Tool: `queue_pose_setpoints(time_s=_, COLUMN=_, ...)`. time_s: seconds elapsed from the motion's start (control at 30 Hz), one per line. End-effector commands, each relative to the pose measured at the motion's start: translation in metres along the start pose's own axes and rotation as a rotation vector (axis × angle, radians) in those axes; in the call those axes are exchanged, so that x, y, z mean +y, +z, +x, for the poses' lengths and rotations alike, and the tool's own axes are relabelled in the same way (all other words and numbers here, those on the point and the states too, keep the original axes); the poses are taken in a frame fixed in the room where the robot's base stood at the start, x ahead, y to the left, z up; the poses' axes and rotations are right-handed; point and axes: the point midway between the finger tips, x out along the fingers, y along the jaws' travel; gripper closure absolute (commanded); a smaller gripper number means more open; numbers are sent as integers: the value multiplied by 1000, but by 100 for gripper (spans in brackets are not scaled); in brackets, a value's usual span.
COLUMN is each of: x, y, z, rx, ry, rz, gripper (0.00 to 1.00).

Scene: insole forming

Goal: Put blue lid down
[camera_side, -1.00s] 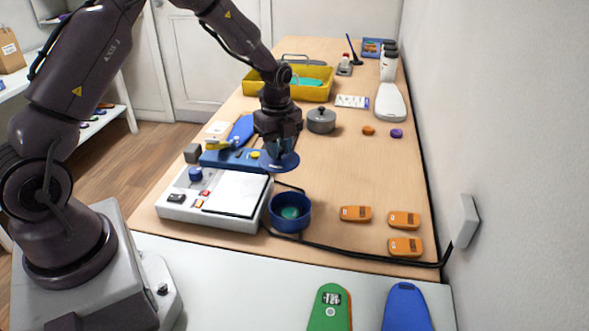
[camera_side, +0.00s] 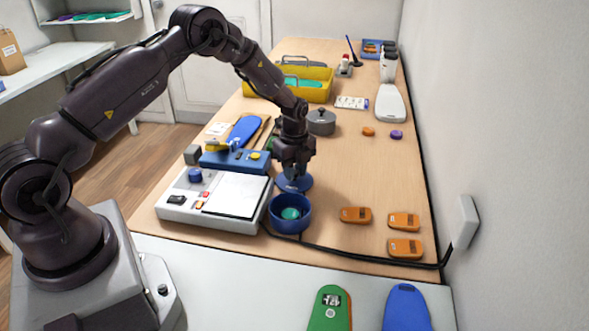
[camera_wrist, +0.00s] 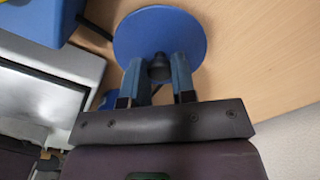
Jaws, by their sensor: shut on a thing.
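The blue lid (camera_side: 294,183) is a round disc with a dark knob. My gripper (camera_side: 294,172) is shut on its knob from above. In the wrist view the lid (camera_wrist: 158,32) fills the upper middle, and the two fingers of my gripper (camera_wrist: 158,72) close on the knob from both sides. The lid is behind the blue pot (camera_side: 290,221), close to the wooden table; I cannot tell whether it touches the table. The pot stands open with something teal inside.
A white hot-plate device (camera_side: 215,196) stands left of the pot, with a blue box (camera_side: 236,161) behind it. A grey lidded pot (camera_side: 321,122) stands further back. Several orange devices (camera_side: 356,214) lie to the right. The table (camera_side: 365,172) right of the lid is clear.

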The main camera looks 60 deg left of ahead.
Motion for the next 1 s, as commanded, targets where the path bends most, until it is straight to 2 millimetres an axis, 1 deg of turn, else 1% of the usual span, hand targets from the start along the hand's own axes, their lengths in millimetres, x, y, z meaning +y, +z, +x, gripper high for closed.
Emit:
queue_pose_setpoints(time_s=0.13, x=0, y=0, z=4, rx=1, ry=0, rz=0, gripper=98)
queue_pose_setpoints(time_s=0.17, x=0, y=0, z=3, rx=1, ry=0, rz=0, gripper=68)
queue_pose_setpoints(time_s=0.2, x=0, y=0, z=3, rx=1, ry=0, rz=0, gripper=59)
queue_pose_setpoints(time_s=0.23, x=0, y=0, z=3, rx=1, ry=0, rz=0, gripper=52)
queue_pose_setpoints(time_s=0.27, x=0, y=0, z=3, rx=0, ry=0, rz=0, gripper=50)
queue_pose_setpoints(time_s=0.53, x=0, y=0, z=2, rx=0, ry=0, rz=0, gripper=50)
queue_pose_setpoints(time_s=0.63, x=0, y=0, z=-6, rx=0, ry=-2, rz=0, gripper=50)
queue_pose_setpoints(time_s=0.77, x=-1, y=0, z=-28, rx=0, ry=-5, rz=0, gripper=50)
queue_pose_setpoints(time_s=1.0, x=-1, y=0, z=-80, rx=0, ry=-4, rz=0, gripper=50)
